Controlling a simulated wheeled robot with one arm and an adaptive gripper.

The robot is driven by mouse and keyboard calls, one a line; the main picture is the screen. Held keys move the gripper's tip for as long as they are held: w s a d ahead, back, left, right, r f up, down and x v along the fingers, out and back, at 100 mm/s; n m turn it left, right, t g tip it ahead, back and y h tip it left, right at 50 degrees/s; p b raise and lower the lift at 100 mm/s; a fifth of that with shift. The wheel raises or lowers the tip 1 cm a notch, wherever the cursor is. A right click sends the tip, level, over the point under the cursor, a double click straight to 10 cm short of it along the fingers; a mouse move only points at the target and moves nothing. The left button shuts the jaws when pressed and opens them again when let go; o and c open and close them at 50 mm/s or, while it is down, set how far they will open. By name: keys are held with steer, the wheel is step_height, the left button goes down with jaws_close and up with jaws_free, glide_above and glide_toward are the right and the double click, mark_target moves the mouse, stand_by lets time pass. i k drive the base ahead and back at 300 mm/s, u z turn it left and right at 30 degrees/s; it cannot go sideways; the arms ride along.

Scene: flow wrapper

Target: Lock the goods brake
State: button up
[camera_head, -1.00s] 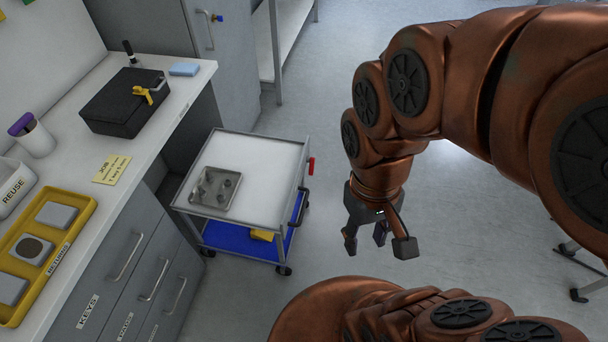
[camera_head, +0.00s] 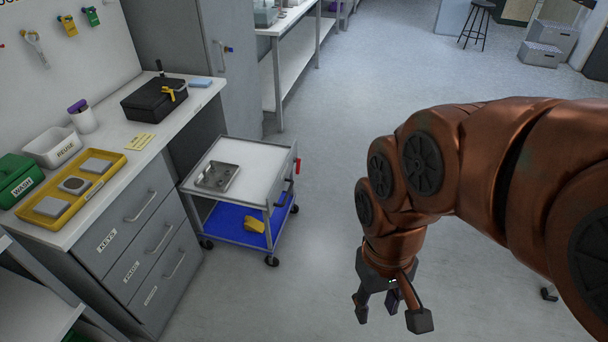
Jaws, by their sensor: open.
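A small wheeled trolley (camera_head: 262,166) stands on the floor beside the workbench, with a white top and a blue lower shelf. A red part (camera_head: 298,166) sticks out at its right side, near a dark handle (camera_head: 284,190). I cannot tell from this view whether the red part is the brake or how it is set. My gripper (camera_head: 391,312) hangs to the right of the trolley and nearer to me, with its dark fingers spread, empty and pointing down. It is clear of the trolley.
A metal tray (camera_head: 217,178) lies on the trolley's top and a yellow item (camera_head: 254,225) on its lower shelf. The workbench (camera_head: 115,160) stands at the left, with a black box (camera_head: 153,100) and a yellow tray (camera_head: 118,160). Open floor lies right of the trolley.

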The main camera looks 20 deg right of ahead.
mark_target(296, 161)
steer(key=z, duration=0.6)
steer(key=i, duration=1.2)
steer(key=u, duration=0.6)
steer(key=k, duration=0.55)
steer(key=z, duration=0.4)
steer(key=i, duration=1.25)
steer(key=u, duration=0.6)
